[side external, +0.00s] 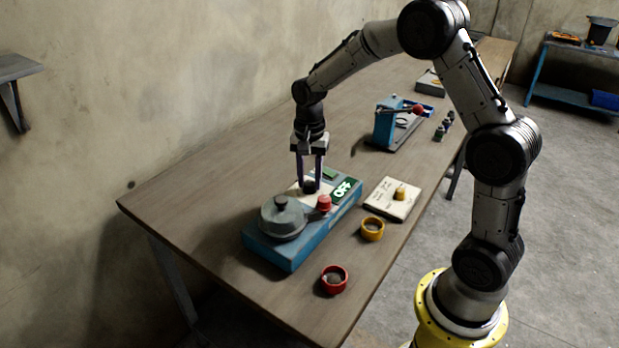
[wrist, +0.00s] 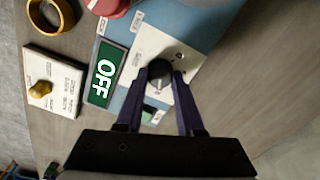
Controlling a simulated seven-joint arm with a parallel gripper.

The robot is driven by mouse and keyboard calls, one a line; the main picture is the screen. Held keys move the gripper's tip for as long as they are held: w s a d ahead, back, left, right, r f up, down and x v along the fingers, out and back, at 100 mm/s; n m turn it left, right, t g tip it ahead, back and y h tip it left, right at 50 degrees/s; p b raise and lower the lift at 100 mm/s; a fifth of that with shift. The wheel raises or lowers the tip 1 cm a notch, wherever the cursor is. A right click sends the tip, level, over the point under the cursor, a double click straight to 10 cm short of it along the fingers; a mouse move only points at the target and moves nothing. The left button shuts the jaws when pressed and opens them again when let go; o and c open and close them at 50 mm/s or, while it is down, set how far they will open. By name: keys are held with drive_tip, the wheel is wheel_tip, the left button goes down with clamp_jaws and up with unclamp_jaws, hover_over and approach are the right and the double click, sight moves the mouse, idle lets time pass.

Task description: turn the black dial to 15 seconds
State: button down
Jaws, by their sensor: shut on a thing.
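The black dial (wrist: 159,70) sits on a white plate (wrist: 172,58) on top of the blue machine (side external: 290,250). My gripper (wrist: 160,80) comes down from above with its two purple fingers on either side of the dial, shut on it. In the side external view my gripper (side external: 311,182) stands over the machine's far part, and the fingers largely hide the dial. Markings around the dial are too small to read. A green sign (wrist: 105,72) beside the plate reads OFF.
The machine also carries a grey lidded drum (side external: 283,220) and a red knob (side external: 324,203). A yellow ring cup (side external: 372,229), a red ring cup (side external: 334,279) and a white box with a yellow knob (side external: 393,200) stand nearby. A blue press (side external: 390,122) stands farther back. The table's left side is clear.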

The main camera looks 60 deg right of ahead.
sight(309, 182)
drive_tip(key=shift+r, duration=0.1)
drive_tip(key=c, duration=0.5)
unclamp_jaws()
wheel_tip(309, 182, up, 14)
drive_tip(key=shift+f, duration=0.1)
